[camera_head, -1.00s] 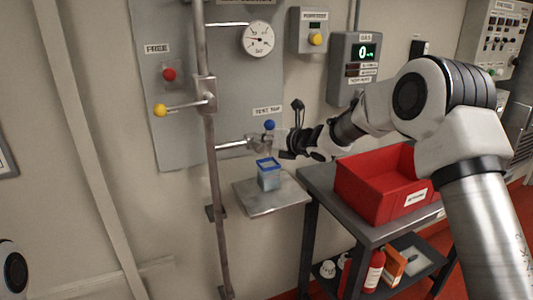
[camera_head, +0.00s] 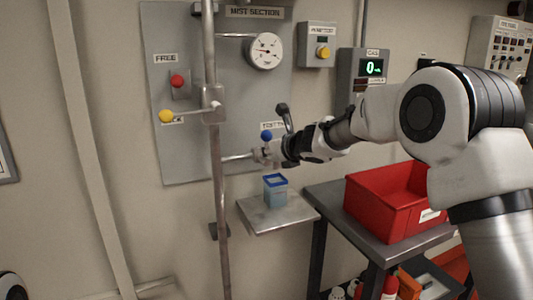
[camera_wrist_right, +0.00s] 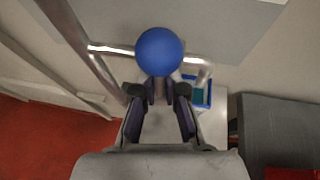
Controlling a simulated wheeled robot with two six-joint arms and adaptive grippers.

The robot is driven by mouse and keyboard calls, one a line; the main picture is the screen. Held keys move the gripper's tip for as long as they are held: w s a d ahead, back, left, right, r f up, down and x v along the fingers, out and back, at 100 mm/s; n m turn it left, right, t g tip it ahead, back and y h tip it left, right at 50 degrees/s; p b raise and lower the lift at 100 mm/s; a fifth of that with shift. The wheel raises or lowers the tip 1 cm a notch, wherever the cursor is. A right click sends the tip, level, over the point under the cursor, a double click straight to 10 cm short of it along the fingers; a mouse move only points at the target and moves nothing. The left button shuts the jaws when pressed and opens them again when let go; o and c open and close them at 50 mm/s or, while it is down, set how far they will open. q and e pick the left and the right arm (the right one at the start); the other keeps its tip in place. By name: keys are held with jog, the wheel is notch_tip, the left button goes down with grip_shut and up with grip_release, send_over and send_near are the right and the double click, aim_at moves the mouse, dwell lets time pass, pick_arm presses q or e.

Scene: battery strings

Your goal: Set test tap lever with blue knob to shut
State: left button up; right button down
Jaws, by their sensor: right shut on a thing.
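The test tap's blue knob (camera_head: 266,136) sits above the tap pipe (camera_head: 238,157), partly in front of the test tap label. In the right wrist view the blue knob (camera_wrist_right: 160,52) is large and hides most of the lever under it. My right gripper (camera_head: 270,152) is at the tap, just below the knob. In the wrist view its fingers (camera_wrist_right: 162,92) are drawn together on the test tap lever behind the knob. The exact lever angle is hard to tell. My left gripper is out of view; only a bit of my left arm shows at the lower left.
A blue-rimmed cup (camera_head: 275,189) stands on a small metal shelf (camera_head: 280,218) under the tap. A vertical pipe (camera_head: 219,190) and a yellow-knobbed lever (camera_head: 166,116) are to the left. A red bin (camera_head: 395,205) stands on a grey table at the right.

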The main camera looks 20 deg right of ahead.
jog(key=shift+s+f, duration=0.1)
jog(key=shift+f, duration=0.55)
jog(key=c, duration=1.2)
grip_release()
jog(key=shift+c, duration=0.2)
jog(key=shift+s+a+r, duration=0.15)
jog(key=shift+a, duration=0.05)
jog(key=shift+w+d, duration=0.3)
jog(key=shift+s+r, duration=0.1)
jog(key=shift+r, duration=0.05)
jog(key=v, duration=1.1)
jog(key=shift+s+d+r, duration=0.1)
jog(key=shift+s+d, duration=0.05)
jog(key=shift+s, duration=0.1)
